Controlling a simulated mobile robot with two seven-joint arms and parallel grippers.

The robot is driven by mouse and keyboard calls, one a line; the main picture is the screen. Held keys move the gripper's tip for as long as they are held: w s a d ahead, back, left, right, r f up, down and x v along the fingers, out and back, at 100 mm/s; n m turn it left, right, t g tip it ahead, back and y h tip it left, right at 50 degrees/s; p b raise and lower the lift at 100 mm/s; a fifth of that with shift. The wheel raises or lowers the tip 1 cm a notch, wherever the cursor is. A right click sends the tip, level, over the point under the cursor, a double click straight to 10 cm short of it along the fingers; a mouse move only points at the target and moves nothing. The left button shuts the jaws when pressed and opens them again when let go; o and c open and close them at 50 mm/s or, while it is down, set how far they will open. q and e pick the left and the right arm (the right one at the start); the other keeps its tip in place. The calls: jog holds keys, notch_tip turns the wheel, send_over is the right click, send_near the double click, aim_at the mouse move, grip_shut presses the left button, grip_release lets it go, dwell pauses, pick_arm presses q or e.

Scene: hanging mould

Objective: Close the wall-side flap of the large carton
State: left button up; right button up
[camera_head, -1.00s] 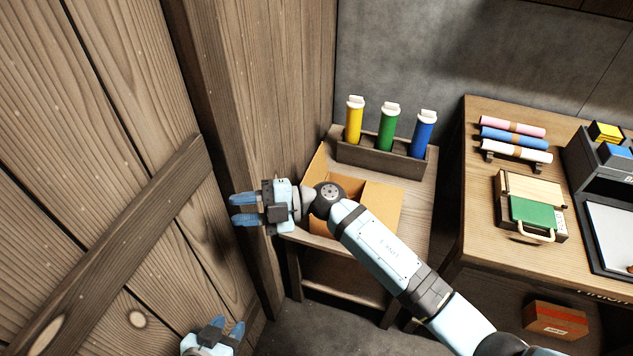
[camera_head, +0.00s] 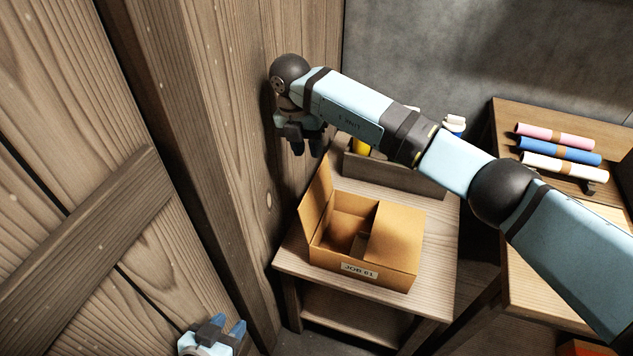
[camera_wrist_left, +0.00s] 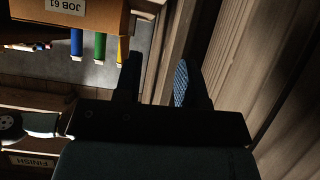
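The large carton (camera_head: 392,268), labelled JOB 61, stands on a small wooden table. Its wall-side flap (camera_head: 316,197) stands up on the left, roughly upright. The opposite flap (camera_head: 397,232) lies flat over the right part, and the left part of the opening is uncovered. My right gripper (camera_head: 307,149) is above and behind the carton near the wooden wall, its fingers apart, empty, pointing down and clear of the flap. My left gripper (camera_head: 228,330) is low at the bottom, away from the carton. Its fingers are apart and empty in the left wrist view (camera_wrist_left: 155,80), where the carton (camera_wrist_left: 80,15) also shows.
The wooden wall (camera_head: 235,150) runs close along the table's left side. A rack (camera_head: 390,172) with coloured tubes stands behind the carton, partly hidden by my right arm. A workbench with rolled sheets (camera_head: 558,151) is at the right. The tabletop (camera_head: 438,255) right of the carton is clear.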

aim_at(317, 184)
jog(key=f, duration=0.4)
jog(key=d+f, duration=0.1)
jog(key=f, duration=0.3)
jog(key=d+f+b, duration=0.1)
jog(key=f, duration=0.3)
jog(key=shift+s, duration=0.4)
grip_shut()
